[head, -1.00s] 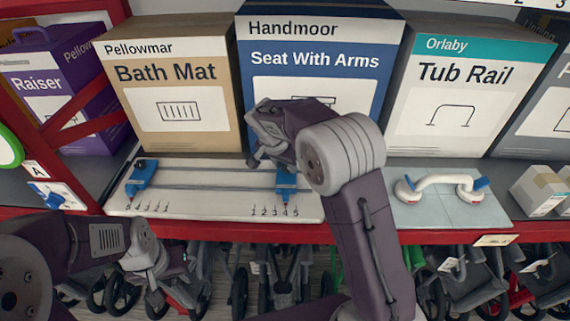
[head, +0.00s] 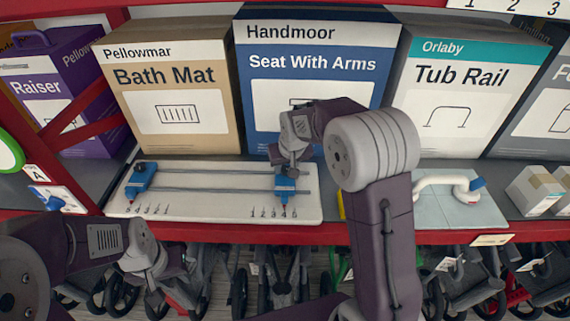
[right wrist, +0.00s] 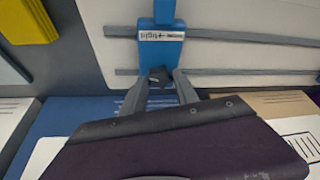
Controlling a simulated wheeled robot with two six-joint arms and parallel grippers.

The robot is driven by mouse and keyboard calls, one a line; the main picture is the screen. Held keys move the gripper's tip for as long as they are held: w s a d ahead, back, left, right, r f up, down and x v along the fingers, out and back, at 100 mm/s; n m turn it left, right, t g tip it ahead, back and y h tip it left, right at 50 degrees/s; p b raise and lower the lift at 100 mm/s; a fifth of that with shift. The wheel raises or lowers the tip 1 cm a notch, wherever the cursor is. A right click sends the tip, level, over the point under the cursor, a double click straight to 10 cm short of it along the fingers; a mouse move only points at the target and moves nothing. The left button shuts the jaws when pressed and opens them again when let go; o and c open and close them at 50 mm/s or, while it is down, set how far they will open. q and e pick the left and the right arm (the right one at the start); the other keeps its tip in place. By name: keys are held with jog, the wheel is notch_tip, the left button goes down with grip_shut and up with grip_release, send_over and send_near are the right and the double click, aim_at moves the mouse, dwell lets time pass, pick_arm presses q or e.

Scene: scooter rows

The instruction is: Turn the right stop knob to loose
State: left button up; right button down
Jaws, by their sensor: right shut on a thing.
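The right stop (head: 285,186) is a blue block on two rails at the right end of a white board (head: 222,208). In the right wrist view the stop (right wrist: 162,52) carries a white label with "tight" upside down.
A second blue stop (head: 141,179) is at the board's left end. Boxes stand behind, including the Seat With Arms box (head: 310,30). A white grab rail (head: 440,182) lies to the right. A yellow block (right wrist: 27,20) is beside the board. The red shelf edge (head: 240,233) runs in front.

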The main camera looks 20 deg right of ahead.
jog(key=n, duration=0.1)
jog(key=n+y, duration=0.1)
jog(key=shift+w+d+n, duration=0.1)
jog(key=shift+d+n, duration=0.1)
jog(key=shift+n, duration=0.2)
jog(key=n+y+b, duration=0.1)
jog(key=n+b, duration=0.1)
jog(key=n, duration=0.1)
jog(key=shift+d+f+n+g, duration=0.1)
jog(key=shift+n+g, duration=0.2)
jog(key=shift+w+d+n+g+y+b, duration=0.1)
jog(key=shift+n+g+y+b, duration=0.35)
jog(key=shift+n, duration=0.55)
jog(key=n+y, duration=0.1)
jog(key=n, duration=0.1)
jog(key=shift+w+n+g, duration=0.1)
jog(key=shift+n+g, duration=0.15)
jog(key=shift+n, duration=0.05)
jog(key=shift+w+d+n+g+y+p, duration=0.15)
jog(key=shift+n+g+p, duration=0.25)
jog(key=shift+n, duration=0.5)
jog(key=shift+s+a+n+g+y+p, duration=0.15)
jog(key=shift+n+p, duration=0.3)
jog(key=shift+n, duration=0.45)
jog(key=shift+w+d, duration=0.1)
jog(key=c, duration=0.9)
grip_release()
jog(key=shift+c, duration=0.2)
